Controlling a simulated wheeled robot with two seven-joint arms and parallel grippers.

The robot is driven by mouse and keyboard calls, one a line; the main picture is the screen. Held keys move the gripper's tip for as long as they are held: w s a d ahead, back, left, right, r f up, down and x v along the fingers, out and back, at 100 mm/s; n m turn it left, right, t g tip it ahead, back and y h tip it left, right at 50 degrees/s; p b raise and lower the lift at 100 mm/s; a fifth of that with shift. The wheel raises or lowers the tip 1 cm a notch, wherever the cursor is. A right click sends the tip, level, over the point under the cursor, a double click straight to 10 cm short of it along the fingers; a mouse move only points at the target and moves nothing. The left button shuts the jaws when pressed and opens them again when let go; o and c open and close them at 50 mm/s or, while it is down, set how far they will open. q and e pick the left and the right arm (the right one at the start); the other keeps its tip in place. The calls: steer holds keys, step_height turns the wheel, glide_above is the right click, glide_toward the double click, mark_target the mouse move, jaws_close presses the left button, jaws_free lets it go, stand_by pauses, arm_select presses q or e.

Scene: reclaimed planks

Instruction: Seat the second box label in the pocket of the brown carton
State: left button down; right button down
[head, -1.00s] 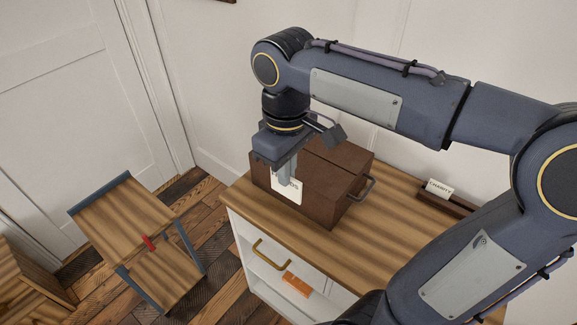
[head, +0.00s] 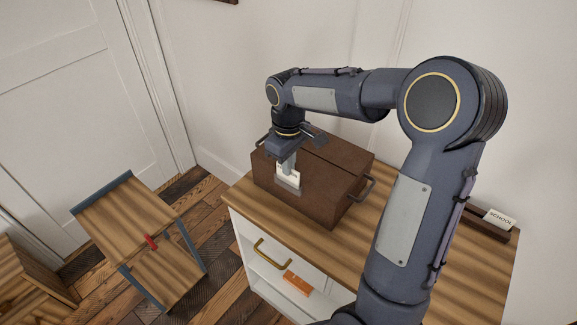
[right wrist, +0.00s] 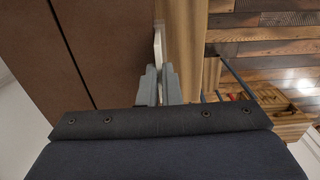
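My right gripper (head: 289,165) is shut on the label's upper part. In the right wrist view, the label's pale edge (right wrist: 159,45) sticks out between the fingers. My left gripper is not in view.
A dark rack (head: 485,228) with a card reading SCHOOL (head: 499,218) is at the right of the cabinet top (head: 345,245). My right arm covers the rack's left part. A small wooden stand (head: 130,215) is at left.

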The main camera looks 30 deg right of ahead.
steer(key=shift+f, duration=0.55)
steer(key=shift+f, duration=0.1)
steer(key=shift+f, duration=0.15)
steer(key=c, duration=1.6)
jaws_free()
